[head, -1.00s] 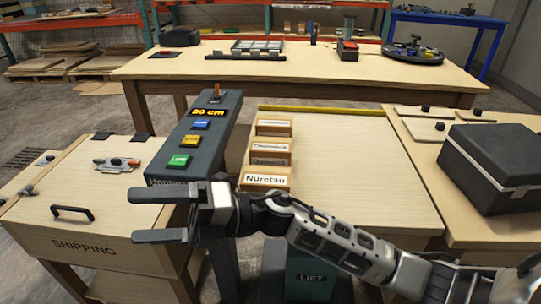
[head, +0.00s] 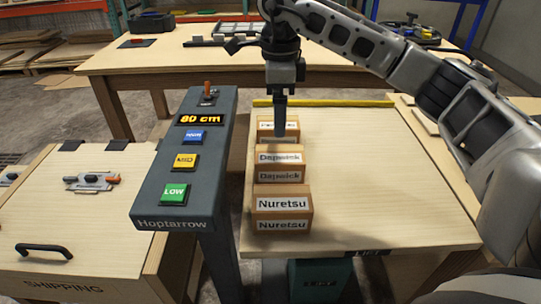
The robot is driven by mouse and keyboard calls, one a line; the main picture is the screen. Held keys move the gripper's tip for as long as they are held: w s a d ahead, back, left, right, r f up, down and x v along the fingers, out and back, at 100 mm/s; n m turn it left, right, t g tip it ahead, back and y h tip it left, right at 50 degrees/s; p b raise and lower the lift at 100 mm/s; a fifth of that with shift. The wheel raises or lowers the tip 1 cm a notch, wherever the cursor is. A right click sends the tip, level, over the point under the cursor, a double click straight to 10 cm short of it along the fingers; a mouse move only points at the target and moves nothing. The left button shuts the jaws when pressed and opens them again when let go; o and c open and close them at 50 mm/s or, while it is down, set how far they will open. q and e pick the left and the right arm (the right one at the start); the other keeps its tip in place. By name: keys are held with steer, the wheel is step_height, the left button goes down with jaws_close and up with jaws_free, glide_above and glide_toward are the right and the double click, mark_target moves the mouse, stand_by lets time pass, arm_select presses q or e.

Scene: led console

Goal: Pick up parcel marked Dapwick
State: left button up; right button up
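The parcel marked Dapwick (head: 281,176) is a brown box with white labels, the middle of three in a row on the pale lift table (head: 375,185). My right gripper (head: 280,130) points straight down just behind it, in front of the far parcel (head: 265,132). Its fingers are seen edge-on, so I cannot tell whether they are open, or whether they touch a parcel. The near parcel reads Nuretsu (head: 283,212). The far parcel's label is partly hidden by my gripper. My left gripper is out of view.
A dark console (head: 146,224) marked Hoptarrow stands left of the parcels, showing 80 cm above blue, yellow and green buttons. A wooden SHIPPING box (head: 110,262) with a black handle is at the left. The lift table is clear right of the parcels.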

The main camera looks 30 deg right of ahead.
mark_target(279, 154)
steer(key=f, duration=0.8)
steer(key=shift+s, duration=0.3)
steer(key=shift+f+p, duration=0.35)
steer(key=shift+f, duration=2.65)
steer(key=c, duration=1.3)
steer(key=shift+r, duration=0.1)
steer(key=shift+c, duration=0.3)
